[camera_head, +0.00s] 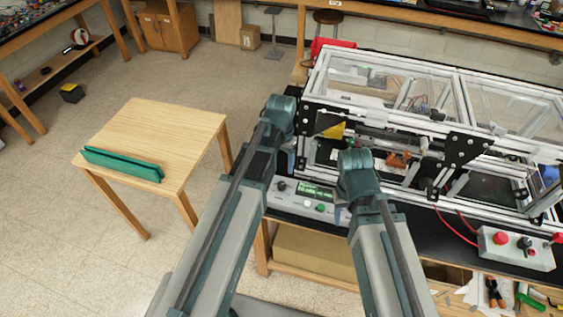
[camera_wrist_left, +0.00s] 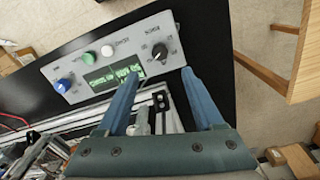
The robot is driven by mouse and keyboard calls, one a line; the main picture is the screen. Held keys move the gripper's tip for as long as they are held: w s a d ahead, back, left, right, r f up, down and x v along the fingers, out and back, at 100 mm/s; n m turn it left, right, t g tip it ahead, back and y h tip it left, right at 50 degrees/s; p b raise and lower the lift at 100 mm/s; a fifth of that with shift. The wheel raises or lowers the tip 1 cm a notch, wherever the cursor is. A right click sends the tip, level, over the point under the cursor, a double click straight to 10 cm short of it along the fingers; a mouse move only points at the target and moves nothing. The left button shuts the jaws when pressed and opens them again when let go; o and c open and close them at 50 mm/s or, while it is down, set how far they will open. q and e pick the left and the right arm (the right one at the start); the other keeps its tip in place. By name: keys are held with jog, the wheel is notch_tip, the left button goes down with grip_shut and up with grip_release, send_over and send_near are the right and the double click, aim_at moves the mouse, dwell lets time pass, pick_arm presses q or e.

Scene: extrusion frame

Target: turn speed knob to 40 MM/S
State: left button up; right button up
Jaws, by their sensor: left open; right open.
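A grey control box (camera_head: 300,198) stands on the black bench top; it also shows in the left wrist view (camera_wrist_left: 95,52). Its black knob (camera_wrist_left: 159,51) sits at one end, beside a green-lit display (camera_wrist_left: 117,78) whose text I cannot read for sure. The knob's pointer setting is too small to read. My left gripper (camera_wrist_left: 159,72) is open and empty, its two blue fingers pointing towards the knob, with the knob just past the gap between the tips. In the head view the left gripper (camera_head: 290,160) hangs above the knob end. My right gripper is hidden behind its own wrist.
The box also has a white button (camera_wrist_left: 107,51), a green button (camera_wrist_left: 89,55) and a blue knob (camera_wrist_left: 63,86). The aluminium extrusion frame (camera_head: 400,62) stands right behind it. A wooden table (camera_head: 180,125) with a green bar (camera_head: 122,164) stands to the left.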

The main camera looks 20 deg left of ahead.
pick_arm(q)
notch_tip(320, 180, up, 3)
jog(key=shift+r+p, duration=0.15)
jog(key=shift+p, duration=0.9)
pick_arm(e)
notch_tip(320, 180, up, 3)
jog(key=shift+r, duration=0.1)
